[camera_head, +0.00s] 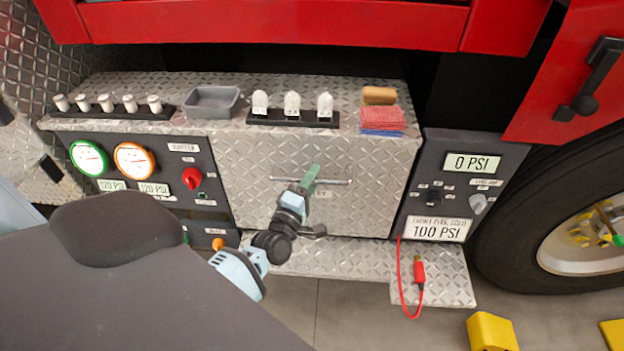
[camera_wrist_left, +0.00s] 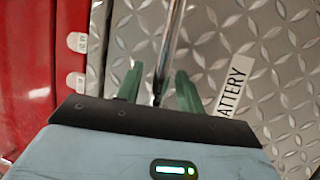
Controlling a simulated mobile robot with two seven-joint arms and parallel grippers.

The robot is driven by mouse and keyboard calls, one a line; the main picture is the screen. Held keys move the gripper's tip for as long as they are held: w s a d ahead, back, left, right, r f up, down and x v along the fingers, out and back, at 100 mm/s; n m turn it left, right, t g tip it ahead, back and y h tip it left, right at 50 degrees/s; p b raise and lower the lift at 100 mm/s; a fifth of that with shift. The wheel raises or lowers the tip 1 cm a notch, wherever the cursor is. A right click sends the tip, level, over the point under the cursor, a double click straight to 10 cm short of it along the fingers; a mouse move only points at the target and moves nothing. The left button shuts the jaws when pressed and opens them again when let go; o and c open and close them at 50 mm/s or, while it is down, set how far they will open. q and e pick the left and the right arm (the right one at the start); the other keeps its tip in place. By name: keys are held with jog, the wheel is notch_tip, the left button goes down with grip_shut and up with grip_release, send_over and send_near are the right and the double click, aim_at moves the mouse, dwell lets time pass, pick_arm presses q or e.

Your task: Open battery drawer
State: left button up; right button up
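The battery drawer front (camera_head: 250,205) is a diamond-plate panel in the bumper's middle and looks flush, with no visible gap. Its thin metal bar handle (camera_head: 338,182) runs across it. In the left wrist view the handle (camera_wrist_left: 172,45) comes down from the top, beside the BATTERY label (camera_wrist_left: 235,84). My left gripper (camera_head: 312,176) is at the handle's middle. In the left wrist view its green fingers (camera_wrist_left: 160,90) are open, one on each side of the bar, with a gap on both sides. My right gripper is not in view.
Above the drawer, the ledge holds a grey tray (camera_head: 212,101), a black rack of white fittings (camera_head: 293,108) and red cloths (camera_head: 383,118). A gauge panel (camera_head: 140,180) is at left, a PSI panel (camera_head: 450,185) at right. A diamond-plate step (camera_head: 345,262) lies below.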

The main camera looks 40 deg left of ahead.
pick_arm(q)
jog(key=shift+w, duration=0.1)
jog(key=shift+c, duration=0.5)
grip_shut()
